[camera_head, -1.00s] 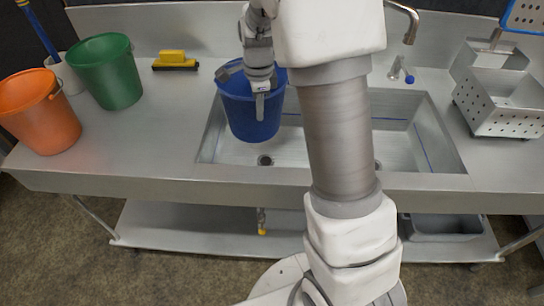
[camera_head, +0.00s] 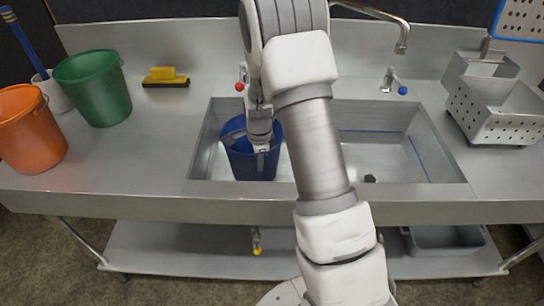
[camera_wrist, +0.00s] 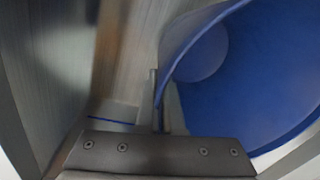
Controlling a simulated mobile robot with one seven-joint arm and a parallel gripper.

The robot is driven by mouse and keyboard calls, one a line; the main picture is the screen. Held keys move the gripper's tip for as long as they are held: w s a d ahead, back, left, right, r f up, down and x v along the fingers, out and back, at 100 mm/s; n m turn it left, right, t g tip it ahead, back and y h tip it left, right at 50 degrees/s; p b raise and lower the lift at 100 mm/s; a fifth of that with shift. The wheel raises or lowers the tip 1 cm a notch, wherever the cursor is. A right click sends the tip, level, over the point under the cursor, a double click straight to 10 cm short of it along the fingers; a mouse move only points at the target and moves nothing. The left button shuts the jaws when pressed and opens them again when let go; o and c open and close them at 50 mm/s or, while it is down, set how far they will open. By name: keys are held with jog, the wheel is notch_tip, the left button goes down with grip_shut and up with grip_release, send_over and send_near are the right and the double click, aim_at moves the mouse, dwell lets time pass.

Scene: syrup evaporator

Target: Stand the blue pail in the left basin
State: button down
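The blue pail (camera_head: 252,160) is inside the left basin (camera_head: 212,140) of the steel sink, roughly upright. In the head view I cannot tell whether its bottom touches the basin floor. My gripper (camera_head: 262,143) is at the pail's rim, pointing down. The wrist view shows the two narrow fingers (camera_wrist: 162,100) closed on the pail's wall, with the open blue inside (camera_wrist: 250,75) to the right. My arm hides the middle of the sink and part of the pail's right side.
A green pail (camera_head: 95,88) and an orange pail (camera_head: 30,130) stand on the left counter. A yellow-topped squeegee or brush (camera_head: 166,77) lies behind. The tap (camera_head: 395,80) and perforated steel baskets (camera_head: 495,110) are at right. The right basin (camera_head: 395,150) looks empty.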

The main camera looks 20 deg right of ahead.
jog(key=shift+w+d, duration=0.35)
jog(key=shift+d, duration=0.4)
jog(key=d, duration=0.1)
jog(key=w+d, duration=0.1)
jog(key=w+d+f, duration=0.1)
jog(key=shift+d, duration=0.3)
jog(key=shift+f, duration=0.1)
jog(key=shift+f, duration=0.15)
jog(key=c, duration=1.1)
grip_release()
jog(key=shift+s, duration=0.1)
jog(key=shift+o, duration=0.2)
